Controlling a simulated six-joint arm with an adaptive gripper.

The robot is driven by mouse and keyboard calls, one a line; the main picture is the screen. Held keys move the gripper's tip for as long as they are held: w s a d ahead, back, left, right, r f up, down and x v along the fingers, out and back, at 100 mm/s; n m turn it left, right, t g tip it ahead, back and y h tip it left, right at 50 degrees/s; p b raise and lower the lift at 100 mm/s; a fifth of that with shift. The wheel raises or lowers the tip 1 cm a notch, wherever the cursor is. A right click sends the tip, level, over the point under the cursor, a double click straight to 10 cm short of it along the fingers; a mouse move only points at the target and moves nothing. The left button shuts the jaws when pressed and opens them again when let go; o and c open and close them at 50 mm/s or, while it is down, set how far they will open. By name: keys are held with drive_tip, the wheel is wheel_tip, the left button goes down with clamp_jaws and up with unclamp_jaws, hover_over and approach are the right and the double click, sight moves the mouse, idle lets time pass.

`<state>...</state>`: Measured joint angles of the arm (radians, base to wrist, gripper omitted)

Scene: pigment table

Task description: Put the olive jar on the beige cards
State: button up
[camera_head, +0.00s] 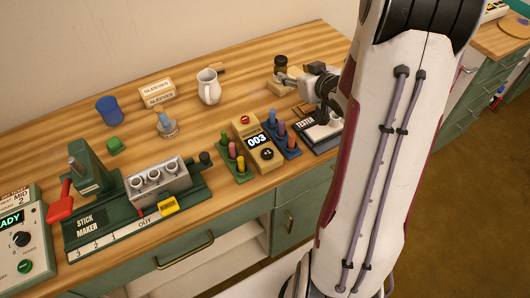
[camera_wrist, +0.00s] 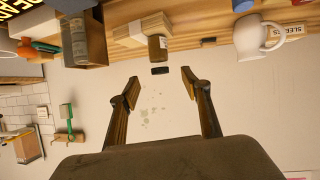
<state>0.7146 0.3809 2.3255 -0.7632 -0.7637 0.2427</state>
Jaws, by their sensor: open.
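The olive jar (camera_head: 281,64), dark with a black cap, stands upright at the back right of the table in the head view. It appears to rest on the beige cards (camera_head: 273,91), a low pale stack. In the wrist view, which is upside down, the jar (camera_wrist: 158,48) meets the face of the card stack (camera_wrist: 140,27), its cap pointing down the picture. My gripper (camera_head: 283,78) is beside the jar in the head view. In the wrist view my gripper (camera_wrist: 161,83) is open and empty, its fingertips apart from the jar, just past the cap.
The tester (camera_head: 318,132), a keypad device (camera_head: 256,146) and pigment-stick racks (camera_head: 236,161) are in front. A green stick maker (camera_head: 135,195) fills the front left. Bare wood lies between.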

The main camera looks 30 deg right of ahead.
drive_tip(key=s+a+r+g+h, duration=0.2)
drive_tip(key=s+a+r+g, duration=0.2)
drive_tip(key=s+a+r, duration=0.65)
drive_tip(key=s+a+g+y, duration=0.3)
drive_tip(key=s+a+y, duration=0.1)
drive_tip(key=s+a, duration=1.2)
drive_tip(key=shift+s+a+r+n, duration=0.3)
drive_tip(key=shift+s+r+n, duration=0.1)
drive_tip(key=shift+s, duration=0.5)
